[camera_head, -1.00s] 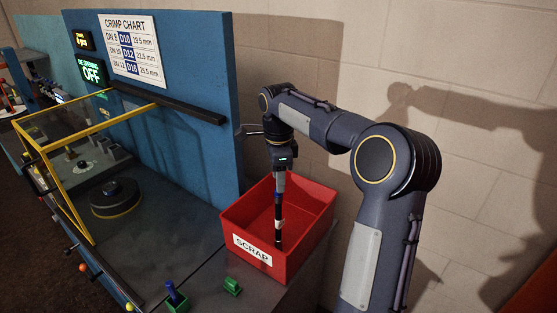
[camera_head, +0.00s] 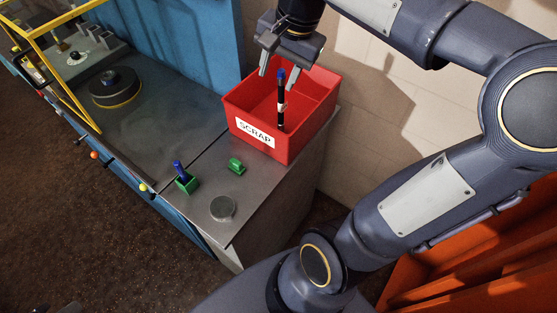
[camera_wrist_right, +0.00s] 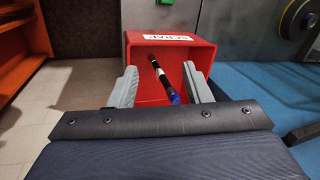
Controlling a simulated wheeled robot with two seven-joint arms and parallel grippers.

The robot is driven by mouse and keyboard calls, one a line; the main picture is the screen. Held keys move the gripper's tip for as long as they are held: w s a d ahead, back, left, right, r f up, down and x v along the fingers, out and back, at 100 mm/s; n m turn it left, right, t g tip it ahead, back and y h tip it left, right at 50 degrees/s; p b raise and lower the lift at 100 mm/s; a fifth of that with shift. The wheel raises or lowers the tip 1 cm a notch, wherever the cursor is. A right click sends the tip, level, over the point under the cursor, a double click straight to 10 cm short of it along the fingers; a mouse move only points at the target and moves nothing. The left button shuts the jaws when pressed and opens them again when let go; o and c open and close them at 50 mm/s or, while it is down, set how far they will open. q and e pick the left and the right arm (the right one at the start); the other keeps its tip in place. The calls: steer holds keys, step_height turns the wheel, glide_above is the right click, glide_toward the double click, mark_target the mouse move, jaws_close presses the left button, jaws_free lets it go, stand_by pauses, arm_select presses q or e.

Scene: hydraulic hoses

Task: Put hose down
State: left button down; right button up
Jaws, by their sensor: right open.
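A short black hose with a blue end and white bands (camera_head: 281,105) is inside the red SCRAP bin (camera_head: 308,127). It looks near upright in the head view, its blue end up. My right gripper (camera_head: 286,71) is open above the bin, its fingers apart on either side of the hose's upper end. In the right wrist view the hose (camera_wrist_right: 158,75) lies between the two spread fingers (camera_wrist_right: 160,70) with gaps on both sides. Whether its lower end touches the bin floor is hard to tell. My left gripper is not in view.
A green holder with a blue piece (camera_head: 186,183), a small green block (camera_head: 236,166) and a round metal disc (camera_head: 222,208) are on the grey bench in front of the bin. A yellow-framed machine (camera_head: 72,100) stands left. A wall is behind the bin.

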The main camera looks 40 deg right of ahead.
steer(key=s+a+f+n+t+y, duration=0.2)
steer(key=s+a+f+n, duration=0.8)
steer(key=s, duration=0.3)
steer(key=shift+a+f+n+t+y, duration=0.15)
steer(key=shift+f+n+t+y, duration=0.15)
steer(key=shift+f+n+t, duration=0.15)
steer(key=shift+s+r, duration=0.1)
step_height(320, 180, down, 4)
steer(key=b, duration=0.4)
